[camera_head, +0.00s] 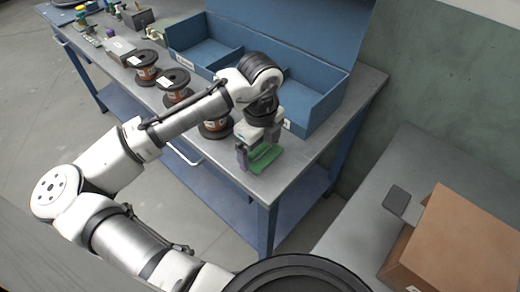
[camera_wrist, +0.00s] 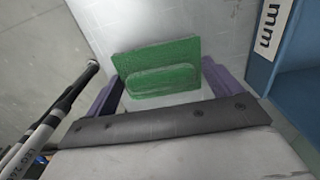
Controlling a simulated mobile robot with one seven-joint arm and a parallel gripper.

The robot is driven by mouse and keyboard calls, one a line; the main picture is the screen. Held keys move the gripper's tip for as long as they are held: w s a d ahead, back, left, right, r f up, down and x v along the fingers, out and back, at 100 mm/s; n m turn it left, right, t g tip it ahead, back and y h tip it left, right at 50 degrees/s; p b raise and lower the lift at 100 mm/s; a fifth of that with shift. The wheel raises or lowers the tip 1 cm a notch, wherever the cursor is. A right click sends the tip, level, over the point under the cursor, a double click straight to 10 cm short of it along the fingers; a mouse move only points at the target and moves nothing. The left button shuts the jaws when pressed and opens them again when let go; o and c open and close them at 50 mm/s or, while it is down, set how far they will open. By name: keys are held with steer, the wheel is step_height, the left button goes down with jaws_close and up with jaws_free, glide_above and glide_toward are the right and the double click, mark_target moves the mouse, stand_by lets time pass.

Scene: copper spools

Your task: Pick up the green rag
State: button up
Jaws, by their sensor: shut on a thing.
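The green rag (camera_head: 264,157) is at the near right end of the grey workbench (camera_head: 292,160). It looks like a folded flat piece. My gripper (camera_head: 254,162) reaches down over the bench corner and is shut on the rag. In the wrist view the rag (camera_wrist: 160,70) lies between my two purple-grey fingers (camera_wrist: 162,92), and its upper part spreads past them. Whether the rag still touches the bench top is hard to tell.
Copper spools (camera_head: 176,92) stand in a row along the bench's front side. A blue divided bin (camera_head: 310,103) stands behind my gripper. Tools and small boxes (camera_head: 118,50) crowd the far left end. A cardboard box (camera_head: 455,240) sits at lower right on a grey surface.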

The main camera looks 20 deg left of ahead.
mark_target(260, 148)
step_height(260, 148, up, 19)
stand_by(0.4)
